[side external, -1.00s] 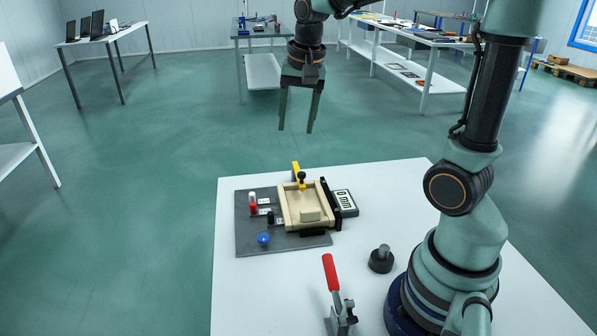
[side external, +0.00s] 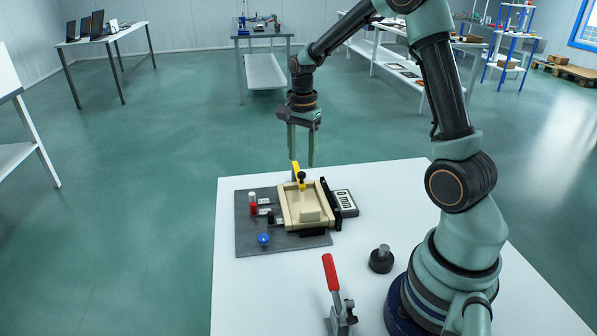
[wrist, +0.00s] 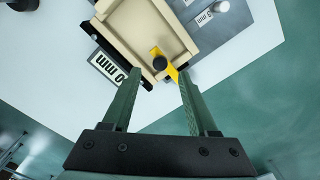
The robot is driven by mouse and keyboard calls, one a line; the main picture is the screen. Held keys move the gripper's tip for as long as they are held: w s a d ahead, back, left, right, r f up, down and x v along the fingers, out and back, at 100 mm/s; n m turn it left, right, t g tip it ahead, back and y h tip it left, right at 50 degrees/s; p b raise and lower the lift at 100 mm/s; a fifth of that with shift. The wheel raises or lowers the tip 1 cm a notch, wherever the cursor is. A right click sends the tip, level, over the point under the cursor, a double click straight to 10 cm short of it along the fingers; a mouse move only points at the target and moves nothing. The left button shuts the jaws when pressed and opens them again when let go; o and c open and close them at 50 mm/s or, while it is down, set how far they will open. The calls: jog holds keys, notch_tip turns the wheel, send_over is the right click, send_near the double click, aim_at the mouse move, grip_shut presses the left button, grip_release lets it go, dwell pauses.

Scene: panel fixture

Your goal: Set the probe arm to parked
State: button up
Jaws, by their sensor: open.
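A yellow arm with a black knob (side external: 301,176), which looks like the probe arm, sits at the far edge of a beige tray-like fixture (side external: 288,217). In the wrist view, the black knob (wrist: 160,63) and the yellow strip (wrist: 172,71) show at the tray's corner, between and just beyond my fingertips. My gripper (side external: 302,163) is open and empty, fingers pointing down, above and just behind the yellow arm. It does not appear to touch it. Any marking for the parked position is too small to read.
A grey panel (side external: 245,240) bears a blue knob (side external: 263,239), a red-and-white post (side external: 253,205) and a labelled display (side external: 344,202). A red-handled clamp (side external: 331,275) and a black knobbed disc (side external: 381,262) stand nearer. The white table (side external: 390,185) is clear to the right.

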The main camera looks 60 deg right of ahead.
aim_at(302, 173)
jog(key=shift+f, duration=2.25)
grip_shut()
jog(key=shift+r, duration=0.1)
